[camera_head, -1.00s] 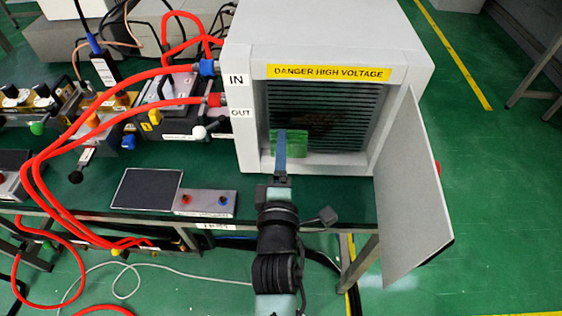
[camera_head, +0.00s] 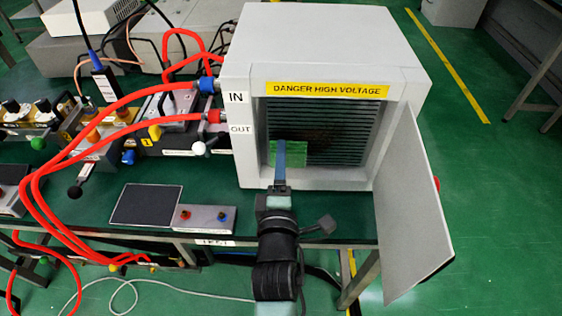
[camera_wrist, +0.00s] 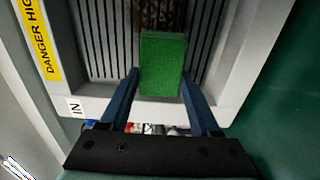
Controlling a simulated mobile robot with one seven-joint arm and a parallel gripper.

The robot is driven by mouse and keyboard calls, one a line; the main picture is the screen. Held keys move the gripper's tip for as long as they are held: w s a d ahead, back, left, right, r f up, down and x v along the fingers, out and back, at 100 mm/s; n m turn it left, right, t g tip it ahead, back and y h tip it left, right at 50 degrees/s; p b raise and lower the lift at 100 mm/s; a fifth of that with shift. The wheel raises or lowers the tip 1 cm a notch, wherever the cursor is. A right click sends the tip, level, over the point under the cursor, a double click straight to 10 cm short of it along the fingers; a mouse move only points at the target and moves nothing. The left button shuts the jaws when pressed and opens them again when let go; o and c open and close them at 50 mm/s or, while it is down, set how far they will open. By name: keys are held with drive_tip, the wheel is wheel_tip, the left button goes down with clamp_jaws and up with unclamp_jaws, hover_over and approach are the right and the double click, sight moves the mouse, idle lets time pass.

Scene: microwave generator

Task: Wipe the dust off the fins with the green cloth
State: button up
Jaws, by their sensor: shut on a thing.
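The dark fins (camera_head: 345,125) are horizontal slats inside the open front of the white generator cabinet (camera_head: 240,165); they also show in the wrist view (camera_wrist: 110,35). A brownish dust patch (camera_head: 318,138) is faint near their middle, and shows at the top of the wrist view (camera_wrist: 155,15), partly hidden by the cloth. My gripper (camera_head: 281,150) reaches into the opening at its lower left. Its two blue fingers are shut on the green cloth (camera_wrist: 161,65), a block-like pad held between them. The cloth is over the lower left fins; I cannot tell whether it touches them.
The cabinet door (camera_head: 412,210) hangs open to the right of my arm. Red hoses (camera_head: 120,95) join the cabinet's left side. A flat dark panel (camera_head: 148,205) and a small grey box (camera_head: 203,218) lie on the table's front left.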

sight(302, 161)
drive_tip(key=shift+w, duration=0.8)
drive_tip(key=shift+r+p, duration=0.1)
drive_tip(key=shift+p, duration=0.25)
drive_tip(key=shift+d+r+p, duration=0.2)
drive_tip(key=shift+d+p, duration=0.1)
drive_tip(key=shift+p, duration=0.95)
drive_tip(key=d+p, duration=0.3)
drive_tip(key=p, duration=0.6)
drive_tip(key=shift+d+f, duration=0.15)
drive_tip(key=shift+d+f, duration=0.1)
